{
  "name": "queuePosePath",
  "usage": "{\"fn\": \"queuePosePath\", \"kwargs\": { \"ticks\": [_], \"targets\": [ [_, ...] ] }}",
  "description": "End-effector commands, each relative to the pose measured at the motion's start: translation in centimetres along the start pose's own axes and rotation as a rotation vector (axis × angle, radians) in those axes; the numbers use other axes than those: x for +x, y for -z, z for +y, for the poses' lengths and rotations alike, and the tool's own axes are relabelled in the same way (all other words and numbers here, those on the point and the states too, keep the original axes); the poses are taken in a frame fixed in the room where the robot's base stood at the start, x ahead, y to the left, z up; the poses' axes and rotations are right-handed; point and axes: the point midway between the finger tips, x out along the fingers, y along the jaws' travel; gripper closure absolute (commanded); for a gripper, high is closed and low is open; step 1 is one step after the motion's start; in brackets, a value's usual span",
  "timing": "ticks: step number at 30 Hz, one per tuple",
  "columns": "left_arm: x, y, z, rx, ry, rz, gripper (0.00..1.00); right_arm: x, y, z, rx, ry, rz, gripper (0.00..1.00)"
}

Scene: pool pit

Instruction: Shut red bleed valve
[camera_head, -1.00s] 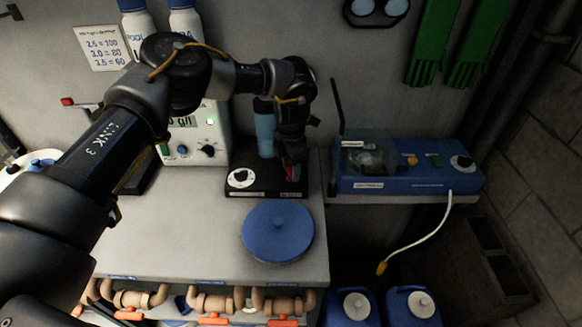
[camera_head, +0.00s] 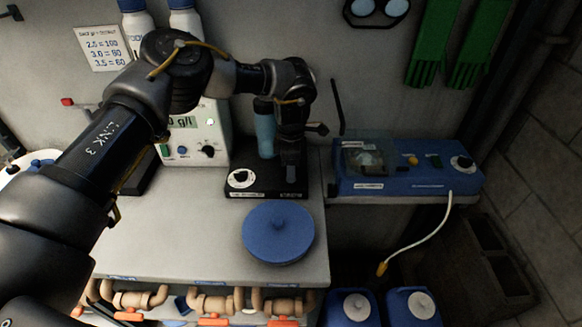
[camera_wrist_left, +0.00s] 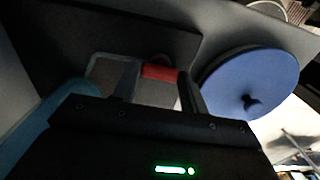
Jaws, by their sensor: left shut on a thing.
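My left gripper (camera_head: 291,172) points down over the right end of a black unit with a white dial (camera_head: 242,178) on the bench. In the left wrist view a red piece (camera_wrist_left: 160,72), which looks like the valve handle, lies between the two fingers of the left gripper (camera_wrist_left: 158,88). The fingers are shut on it. A pale block shows behind and below the red piece. In the head view the gripper hides the red piece, so I cannot tell its exact angle there. My right gripper is in neither view.
A round blue lid (camera_head: 278,232) sits just in front of the black unit. A light blue bottle (camera_head: 265,130) stands close behind my gripper. A blue device (camera_head: 405,178) is to the right. Pipes with orange handles (camera_head: 213,321) run below the bench edge.

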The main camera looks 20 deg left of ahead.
Motion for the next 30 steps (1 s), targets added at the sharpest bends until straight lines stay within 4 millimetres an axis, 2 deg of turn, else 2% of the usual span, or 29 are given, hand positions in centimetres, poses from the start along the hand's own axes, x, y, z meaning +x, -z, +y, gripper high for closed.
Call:
{"fn": "queuePosePath", "kwargs": {
  "ticks": [10, 11, 15, 25, 30],
  "targets": [
    [-0.2, -0.1, 0.1, 0.004, -0.004, -0.003, 0.79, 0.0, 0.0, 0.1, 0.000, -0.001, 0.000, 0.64],
    [-0.2, -0.1, 0.1, 0.004, -0.004, -0.003, 0.54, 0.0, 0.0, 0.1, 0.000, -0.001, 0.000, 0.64],
    [-0.1, -0.1, 0.1, 0.003, -0.003, -0.002, 0.35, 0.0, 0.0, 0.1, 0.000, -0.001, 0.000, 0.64],
    [-0.3, 0.0, 0.0, 0.002, -0.002, -0.001, 0.35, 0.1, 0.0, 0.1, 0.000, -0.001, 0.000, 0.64],
    [-2.3, -0.1, 0.1, 0.002, -0.005, -0.002, 0.35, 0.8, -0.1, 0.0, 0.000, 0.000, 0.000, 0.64]
  ]
}}
